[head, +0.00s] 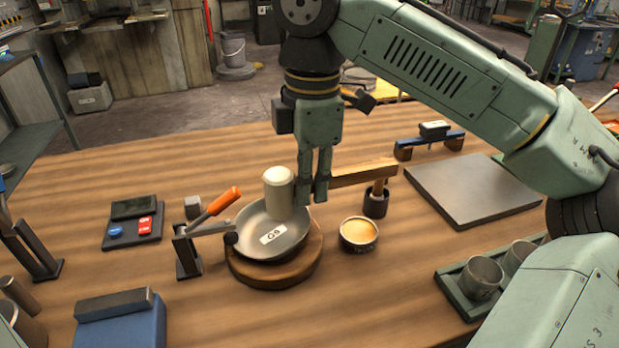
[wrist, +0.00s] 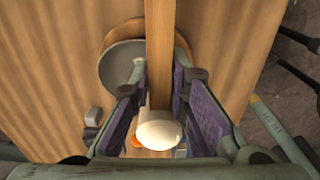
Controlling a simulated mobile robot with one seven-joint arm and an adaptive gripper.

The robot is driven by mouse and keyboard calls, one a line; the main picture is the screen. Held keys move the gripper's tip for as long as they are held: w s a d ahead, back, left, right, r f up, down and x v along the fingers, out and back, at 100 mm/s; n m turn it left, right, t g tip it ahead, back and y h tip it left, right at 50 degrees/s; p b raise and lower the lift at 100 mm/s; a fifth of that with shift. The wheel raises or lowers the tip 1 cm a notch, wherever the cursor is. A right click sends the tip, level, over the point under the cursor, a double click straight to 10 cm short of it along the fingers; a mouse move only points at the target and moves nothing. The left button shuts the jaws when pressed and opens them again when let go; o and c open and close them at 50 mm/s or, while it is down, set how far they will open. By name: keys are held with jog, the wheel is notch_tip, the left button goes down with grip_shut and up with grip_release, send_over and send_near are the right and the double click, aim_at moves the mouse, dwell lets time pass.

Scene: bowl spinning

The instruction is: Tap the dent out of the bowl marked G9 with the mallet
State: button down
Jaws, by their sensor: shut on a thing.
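The bowl marked G9 (head: 268,243) is a shallow grey metal dish with a white label. It sits on a round wooden block (head: 300,275), and a toggle clamp with an orange handle (head: 224,201) reaches its left rim. My gripper (head: 314,196) is shut on the mallet's wooden handle (head: 362,173), which points right. The mallet's pale head (head: 278,186) is over the back part of the bowl; whether it touches cannot be told. The wrist view shows the handle (wrist: 160,45) between the pads and the head (wrist: 159,130) near. I cannot make out the dent.
A tin of tan paste (head: 358,233) stands right of the block, with a dark cup holding a wooden tool (head: 376,200) behind. A grey plate (head: 470,188) and a tray of metal cups (head: 462,302) are at right. A button box (head: 133,222) is at left.

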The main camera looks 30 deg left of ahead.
jog(key=shift+r+p, duration=0.1)
jog(key=shift+p, duration=0.35)
notch_tip(320, 180, down, 6)
jog(key=b, duration=0.3)
jog(key=shift+s+f, duration=0.1)
jog(key=shift+f, duration=0.1)
jog(key=shift+w+r, duration=0.2)
notch_tip(320, 180, up, 5)
jog(key=p, duration=0.5)
jog(key=shift+s+p, duration=0.1)
jog(key=shift+p, duration=0.3)
jog(key=shift+f, duration=0.1)
